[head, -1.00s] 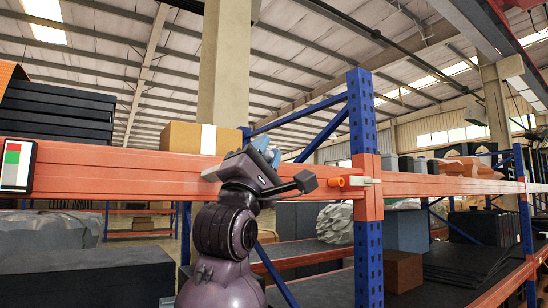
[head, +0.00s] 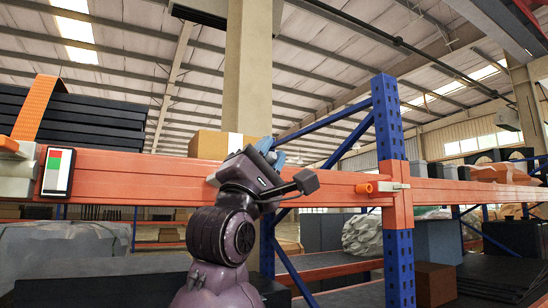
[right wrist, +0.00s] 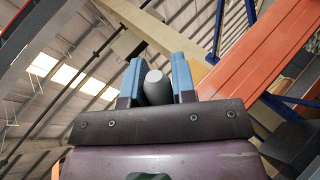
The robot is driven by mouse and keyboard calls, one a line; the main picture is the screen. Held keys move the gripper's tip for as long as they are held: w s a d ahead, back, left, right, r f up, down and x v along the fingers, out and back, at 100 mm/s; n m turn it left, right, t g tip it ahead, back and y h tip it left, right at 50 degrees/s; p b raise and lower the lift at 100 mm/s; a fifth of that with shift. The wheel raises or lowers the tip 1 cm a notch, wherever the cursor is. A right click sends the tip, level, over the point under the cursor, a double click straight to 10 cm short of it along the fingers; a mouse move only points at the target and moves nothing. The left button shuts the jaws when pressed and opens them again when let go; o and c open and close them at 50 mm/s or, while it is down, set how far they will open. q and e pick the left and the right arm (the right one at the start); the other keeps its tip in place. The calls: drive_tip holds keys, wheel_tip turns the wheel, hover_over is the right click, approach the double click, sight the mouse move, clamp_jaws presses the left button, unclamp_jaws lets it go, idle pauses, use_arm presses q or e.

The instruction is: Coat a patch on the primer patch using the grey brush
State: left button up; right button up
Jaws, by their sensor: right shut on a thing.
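My right gripper (head: 270,147) is in front of the orange shelf beam (head: 130,177), with its blue fingertips near the beam's top edge. In the right wrist view, the blue fingers (right wrist: 157,80) are shut on a rounded grey handle (right wrist: 156,88), which I take for the grey brush. Its bristle end is hidden. A pale grey piece (head: 212,178) shows just left of the gripper against the beam; I cannot tell what it belongs to. I cannot make out the primer patch. My left gripper is in neither view.
A card with red, green and white bands (head: 58,172) is on the beam at left. An orange peg (head: 363,188) with a pale bracket (head: 394,187) juts out by the blue upright (head: 388,120). A cardboard box (head: 207,144) stands behind the beam.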

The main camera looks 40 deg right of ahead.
drive_tip(key=shift+r+p, duration=0.5)
drive_tip(key=shift+r, duration=0.1)
drive_tip(key=s+d+p, duration=0.3)
drive_tip(key=d, duration=0.8)
drive_tip(key=shift+d+p, duration=0.35)
drive_tip(key=shift+p, duration=0.05)
idle(0.5)
